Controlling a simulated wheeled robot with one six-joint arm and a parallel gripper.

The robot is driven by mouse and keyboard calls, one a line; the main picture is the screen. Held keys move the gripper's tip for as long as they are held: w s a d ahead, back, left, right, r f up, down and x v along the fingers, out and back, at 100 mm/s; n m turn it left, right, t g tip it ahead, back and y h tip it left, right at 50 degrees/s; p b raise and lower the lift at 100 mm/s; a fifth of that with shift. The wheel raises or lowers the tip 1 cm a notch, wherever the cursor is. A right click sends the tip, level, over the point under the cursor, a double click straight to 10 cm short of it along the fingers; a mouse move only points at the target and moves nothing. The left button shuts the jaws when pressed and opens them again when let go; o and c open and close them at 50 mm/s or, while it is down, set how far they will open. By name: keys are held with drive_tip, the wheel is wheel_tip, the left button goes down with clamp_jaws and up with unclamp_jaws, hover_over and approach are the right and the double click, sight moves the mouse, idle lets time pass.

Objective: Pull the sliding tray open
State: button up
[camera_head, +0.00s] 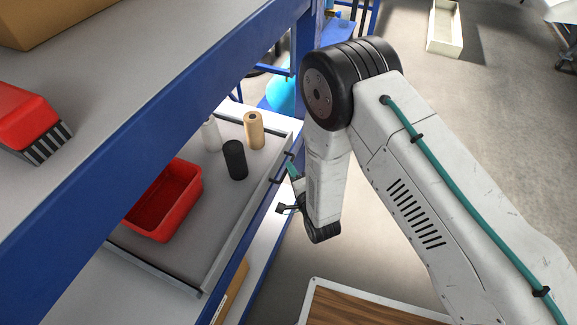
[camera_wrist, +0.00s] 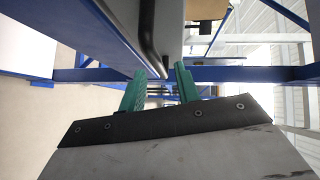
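The sliding tray (camera_head: 205,277) is a grey, low-walled tray on the blue rack, below the upper shelf. A dark bar handle (camera_head: 281,168) is on its front wall. My gripper (camera_head: 292,172) is at the front wall by this handle, partly hidden by my arm. In the wrist view, the two green fingers of my gripper (camera_wrist: 161,78) stand apart. The black handle (camera_wrist: 148,42) runs down to the gap between the fingertips. I cannot tell whether either finger touches it.
The tray holds a red bin (camera_head: 166,200), a black cylinder (camera_head: 235,160), a tan cylinder (camera_head: 254,130) and a white bottle (camera_head: 211,136). The blue-edged upper shelf (camera_head: 150,75) overhangs at left. Open floor (camera_head: 500,130) lies to the right.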

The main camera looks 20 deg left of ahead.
drive_tip(key=shift+x, duration=1.8)
drive_tip(key=shift+c, duration=0.2)
clamp_jaws()
drive_tip(key=shift+d, duration=0.15)
